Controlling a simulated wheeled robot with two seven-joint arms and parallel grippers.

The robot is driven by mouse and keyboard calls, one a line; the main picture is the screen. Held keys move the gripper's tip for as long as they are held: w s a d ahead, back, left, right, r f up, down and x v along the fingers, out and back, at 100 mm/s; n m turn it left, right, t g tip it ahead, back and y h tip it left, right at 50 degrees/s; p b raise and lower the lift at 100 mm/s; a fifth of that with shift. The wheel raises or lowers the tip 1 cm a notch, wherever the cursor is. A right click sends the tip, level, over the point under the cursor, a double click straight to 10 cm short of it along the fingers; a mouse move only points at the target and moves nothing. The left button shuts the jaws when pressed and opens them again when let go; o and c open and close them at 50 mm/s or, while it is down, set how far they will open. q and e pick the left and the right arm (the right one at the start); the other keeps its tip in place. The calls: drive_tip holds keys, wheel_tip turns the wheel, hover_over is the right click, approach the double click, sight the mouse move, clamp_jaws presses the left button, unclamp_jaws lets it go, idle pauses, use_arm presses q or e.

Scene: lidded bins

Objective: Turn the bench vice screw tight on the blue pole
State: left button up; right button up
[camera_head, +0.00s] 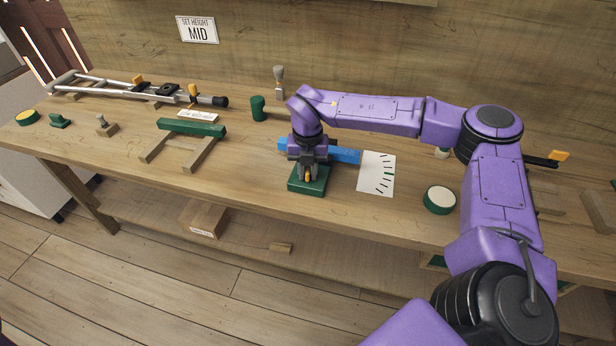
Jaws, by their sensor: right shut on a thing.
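The blue pole (345,155) lies across the workbench and passes behind my right gripper. The green base of the bench vice (303,186) sits on the bench at the pole's near side, right under my gripper. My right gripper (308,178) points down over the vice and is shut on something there. An orange piece shows at its fingertips; it looks like the vice screw's handle, but most of it is hidden by the gripper. My left gripper is not in view.
A green bar on wooden blocks (191,128) stands left of the vice. A crutch (135,88) lies at the back left. A green cylinder (258,108) stands behind. A round white-topped green tin (439,199) is right of the card. A sign reading "SET HEIGHT MID" (197,30) hangs on the wall.

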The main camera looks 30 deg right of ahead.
sight(307, 169)
drive_tip(key=shift+m, duration=0.4)
drive_tip(key=shift+f+m+b, duration=0.2)
drive_tip(key=shift+m+b, duration=0.5)
drive_tip(key=shift+m, duration=0.1)
drive_tip(key=shift+r+m, duration=0.15)
drive_tip(key=shift+m, duration=0.35)
drive_tip(key=o, duration=0.6)
drive_tip(key=shift+r, duration=0.15)
wheel_tip(307, 169, up, 5)
drive_tip(key=p, duration=0.4)
